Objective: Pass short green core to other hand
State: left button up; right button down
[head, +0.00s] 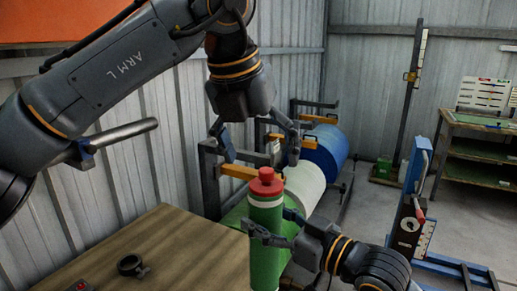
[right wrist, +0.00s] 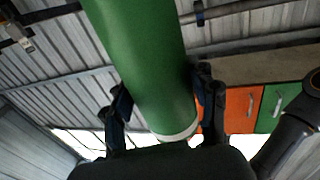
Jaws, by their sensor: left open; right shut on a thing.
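The short green core (head: 268,262) stands upright in the head view, with a red cap on its top and a pale band below the cap. My right gripper (head: 270,228) is shut on the core below its top. In the right wrist view the green core (right wrist: 142,55) runs between the two fingers of my right gripper (right wrist: 160,100), and its pale end shows near the palm. My left gripper (head: 258,146) is open and empty, pointing down above the red cap, with its fingers spread to either side and apart from the core.
A wooden table (head: 160,240) at lower left carries a dark ring (head: 131,265) and a small red-topped item (head: 79,286). Behind the core lie large rolls, green, white (head: 306,186) and blue (head: 326,150), on a rack. A blue-framed stand (head: 415,190) is at right.

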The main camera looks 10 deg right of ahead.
aim_at(265, 187)
pick_arm(q)
jog(key=shift+t+y, duration=0.4)
jog(key=shift+y, duration=0.1)
jog(key=x, duration=1)
jog(key=shift+s+f, duration=0.1)
jog(key=shift+f, duration=0.4)
pick_arm(e)
jog(key=shift+w, duration=0.1)
pick_arm(q)
jog(key=c, duration=1.4)
jog(key=shift+c, duration=0.7)
pick_arm(e)
jog(key=shift+c, duration=1.7)
grip_release()
